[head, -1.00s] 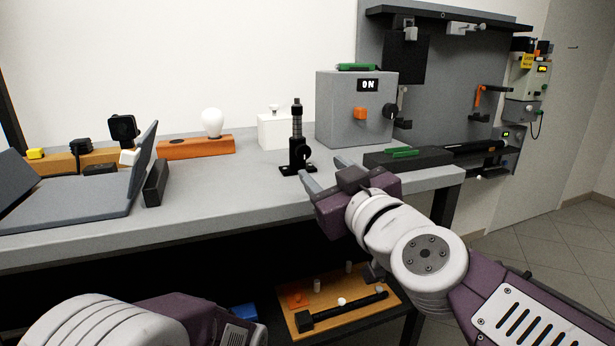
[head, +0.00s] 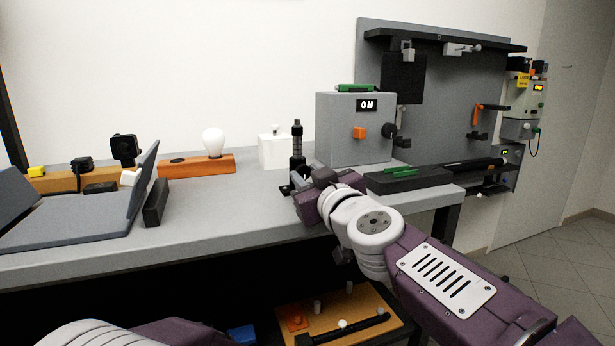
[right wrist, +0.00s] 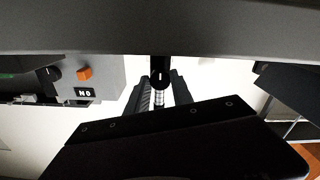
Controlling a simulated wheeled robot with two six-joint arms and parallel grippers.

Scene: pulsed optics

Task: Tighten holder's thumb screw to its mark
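The black post holder (head: 297,150) stands upright on the bench. In the head view its lower part and its thumb screw are hidden behind my right gripper (head: 309,179). The right wrist view, which is upside down, shows the round black thumb screw (right wrist: 160,79) with a pale line on its face. My right gripper (right wrist: 161,88) is open there, one finger on each side of the screw. I cannot tell whether the fingers touch it. Of my left arm only a part shows at the bottom left of the head view; its gripper is out of view.
A grey box with an ON display (head: 340,125) stands right of the holder. A white box (head: 272,152) is behind it to the left. A black tray (head: 408,181) lies at the right.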

